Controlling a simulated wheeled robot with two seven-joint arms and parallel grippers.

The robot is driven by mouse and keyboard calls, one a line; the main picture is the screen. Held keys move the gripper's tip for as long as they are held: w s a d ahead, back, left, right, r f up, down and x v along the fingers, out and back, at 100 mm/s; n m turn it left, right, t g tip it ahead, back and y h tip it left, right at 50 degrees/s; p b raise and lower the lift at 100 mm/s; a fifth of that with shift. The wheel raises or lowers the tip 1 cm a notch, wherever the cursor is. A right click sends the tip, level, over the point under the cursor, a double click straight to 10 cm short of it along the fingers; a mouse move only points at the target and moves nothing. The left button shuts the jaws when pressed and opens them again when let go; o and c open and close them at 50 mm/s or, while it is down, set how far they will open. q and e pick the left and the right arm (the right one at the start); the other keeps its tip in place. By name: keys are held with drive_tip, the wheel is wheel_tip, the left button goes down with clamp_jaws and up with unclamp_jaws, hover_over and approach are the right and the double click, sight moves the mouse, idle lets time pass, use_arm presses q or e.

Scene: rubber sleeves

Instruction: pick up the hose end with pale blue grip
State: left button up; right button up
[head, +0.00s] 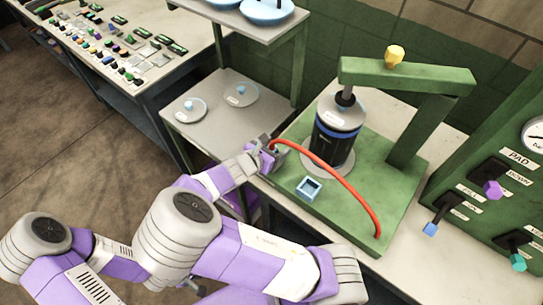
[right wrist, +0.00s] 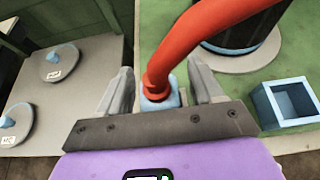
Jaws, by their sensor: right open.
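The red hose (head: 335,176) arches over the green base plate. Its near end has a pale blue grip (right wrist: 160,100), and the hose (right wrist: 195,45) rises from it in the right wrist view. My right gripper (head: 272,150) is at this end, by the left edge of the green plate. In the right wrist view its two fingers (right wrist: 163,92) stand apart, one on each side of the grip, with a gap showing on both sides. In the head view the gripper mostly hides the grip.
A black cylinder with a blue band (head: 332,135) stands under the green press arm (head: 405,75). A pale blue square socket (head: 309,188) sits on the plate. A grey shelf (head: 215,125) with round lids is to the left. A lever panel (head: 500,190) stands at right.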

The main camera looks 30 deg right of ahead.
drive_tip(key=c, duration=1.1)
drive_tip(key=shift+r, duration=0.1)
